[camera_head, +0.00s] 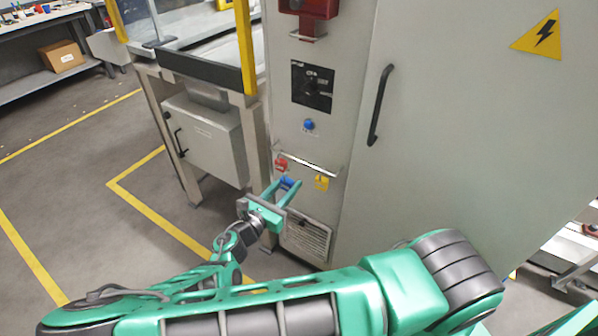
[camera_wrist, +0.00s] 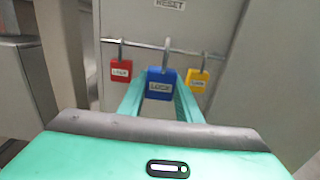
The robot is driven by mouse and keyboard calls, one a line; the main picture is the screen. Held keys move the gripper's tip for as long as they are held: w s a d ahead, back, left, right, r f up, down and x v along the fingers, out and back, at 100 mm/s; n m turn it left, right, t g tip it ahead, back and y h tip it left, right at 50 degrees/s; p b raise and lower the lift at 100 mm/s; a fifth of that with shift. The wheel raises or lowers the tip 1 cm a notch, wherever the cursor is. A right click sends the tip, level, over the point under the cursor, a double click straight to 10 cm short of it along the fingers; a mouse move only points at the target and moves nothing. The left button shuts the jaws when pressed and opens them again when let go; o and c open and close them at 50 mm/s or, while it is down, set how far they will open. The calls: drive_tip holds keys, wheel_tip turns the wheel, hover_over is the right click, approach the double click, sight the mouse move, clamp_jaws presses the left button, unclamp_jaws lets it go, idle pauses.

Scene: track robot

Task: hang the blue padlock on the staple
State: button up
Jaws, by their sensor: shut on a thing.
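The blue padlock (camera_wrist: 160,86) is between the two green fingers of my gripper (camera_wrist: 160,98) in the wrist view. The jaws are shut on its body, with the label facing me and the shackle upright. The shackle overlaps the horizontal metal rail (camera_wrist: 143,45); I cannot tell whether it is still around it. In the head view the blue padlock (camera_head: 288,183) shows at the tips of my gripper (camera_head: 281,192), in front of the grey cabinet. A small metal bar (camera_head: 304,37) under a red box may be the staple; I cannot tell for sure.
A red padlock (camera_wrist: 121,70) hangs on the rail to the left and a yellow padlock (camera_wrist: 197,80) to the right, both close to the fingers. A black door handle (camera_head: 380,105) sticks out at the right.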

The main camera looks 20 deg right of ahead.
sight(285, 188)
drive_tip(key=shift+v, duration=2.85)
drive_tip(key=shift+d, duration=0.1)
